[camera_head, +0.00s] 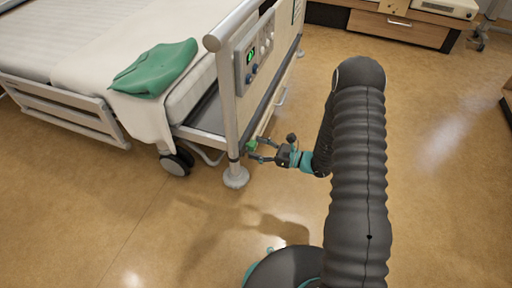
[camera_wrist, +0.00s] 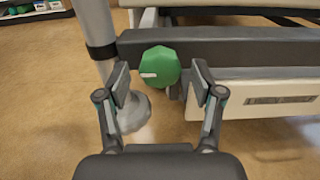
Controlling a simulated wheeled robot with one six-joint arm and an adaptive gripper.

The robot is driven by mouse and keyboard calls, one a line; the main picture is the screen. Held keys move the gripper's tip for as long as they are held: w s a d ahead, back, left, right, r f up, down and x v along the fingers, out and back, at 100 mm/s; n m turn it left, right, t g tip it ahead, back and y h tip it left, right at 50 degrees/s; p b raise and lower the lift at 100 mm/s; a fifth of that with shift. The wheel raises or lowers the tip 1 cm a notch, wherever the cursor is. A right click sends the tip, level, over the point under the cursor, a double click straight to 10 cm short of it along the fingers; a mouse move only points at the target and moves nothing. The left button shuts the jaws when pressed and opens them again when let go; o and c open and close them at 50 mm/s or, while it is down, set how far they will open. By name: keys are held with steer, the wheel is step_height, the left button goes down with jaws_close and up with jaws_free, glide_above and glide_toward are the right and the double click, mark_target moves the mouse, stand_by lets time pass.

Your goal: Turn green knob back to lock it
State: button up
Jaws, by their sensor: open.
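The green knob (camera_wrist: 160,67) is a faceted knob on the dark rail at the foot end of the bed, with a white mark on the left of its face. In the head view the green knob (camera_head: 251,145) shows small beside the bed's corner post. My gripper (camera_wrist: 162,90) is open, with one finger to each side of the knob in the wrist view. In the head view my gripper (camera_head: 258,150) reaches in from the right, its fingertips close to the knob. I cannot tell whether either finger touches it.
The bed's metal corner post (camera_wrist: 96,30) stands just left of the knob, on a round foot (camera_head: 236,177). A white panel (camera_wrist: 255,98) with a grey slot lies to the right. A control panel (camera_head: 254,56) is above. A green cloth (camera_head: 155,68) lies on the bed. The floor nearby is clear.

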steer(key=shift+w+a, duration=0.15)
steer(key=shift+a, duration=0.2)
steer(key=c, duration=1.1)
steer(key=shift+m, duration=0.3)
steer(key=shift+r+m+p, duration=0.15)
steer(key=shift+m+p, duration=3.15)
steer(key=shift+m, duration=5.3)
